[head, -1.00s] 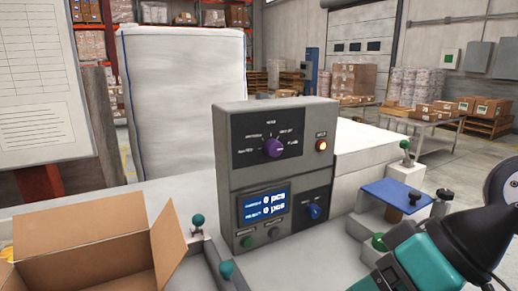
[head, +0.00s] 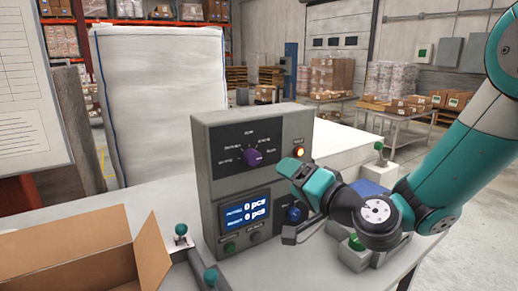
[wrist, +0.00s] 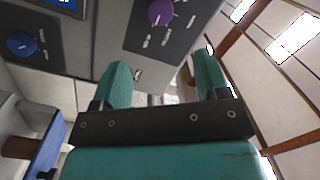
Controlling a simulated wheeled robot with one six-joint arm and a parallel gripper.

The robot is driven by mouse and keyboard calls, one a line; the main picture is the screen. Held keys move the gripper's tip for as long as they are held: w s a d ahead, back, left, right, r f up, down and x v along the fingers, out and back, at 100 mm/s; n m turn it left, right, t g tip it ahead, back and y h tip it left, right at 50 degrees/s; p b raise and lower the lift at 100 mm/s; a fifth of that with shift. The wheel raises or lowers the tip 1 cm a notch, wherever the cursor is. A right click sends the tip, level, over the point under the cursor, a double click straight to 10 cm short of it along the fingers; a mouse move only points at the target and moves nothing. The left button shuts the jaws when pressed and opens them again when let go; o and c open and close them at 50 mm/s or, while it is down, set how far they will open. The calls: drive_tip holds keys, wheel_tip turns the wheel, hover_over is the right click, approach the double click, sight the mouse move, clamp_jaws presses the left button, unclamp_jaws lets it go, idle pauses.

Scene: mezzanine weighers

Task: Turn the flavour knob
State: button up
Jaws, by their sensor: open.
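The grey control box (head: 203,180) stands on the table with a dial panel above and a display panel below. A purple knob (head: 253,157) sits on the upper panel, ringed by several labels too small to read. A blue knob (head: 294,213) sits on the lower panel, partly beside my arm. I cannot read which is the flavour knob. My gripper (head: 303,177) is open and empty in front of the box's right side, right of and below the purple knob. In the wrist view the purple knob (wrist: 160,12) lies beyond the two teal fingers, apart from them; the blue knob (wrist: 22,44) is at left.
A lit orange button (head: 299,152) is right of the purple knob. The blue display (head: 244,210) and a green button (head: 230,247) are below. An open cardboard box (head: 75,265) and a green-knobbed post (head: 181,230) stand at left. A blue-topped fixture (head: 368,187) is behind my arm.

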sight(257, 159)
drive_tip(key=p+x, duration=0.7)
drive_tip(key=x, duration=0.4)
drive_tip(key=shift+s+r+p, duration=0.1)
drive_tip(key=shift+r+p, duration=0.05)
drive_tip(key=shift+p, duration=0.15)
drive_tip(key=shift+w+a, duration=0.35)
drive_tip(key=shift+w, duration=0.2)
drive_tip(key=c, duration=0.9)
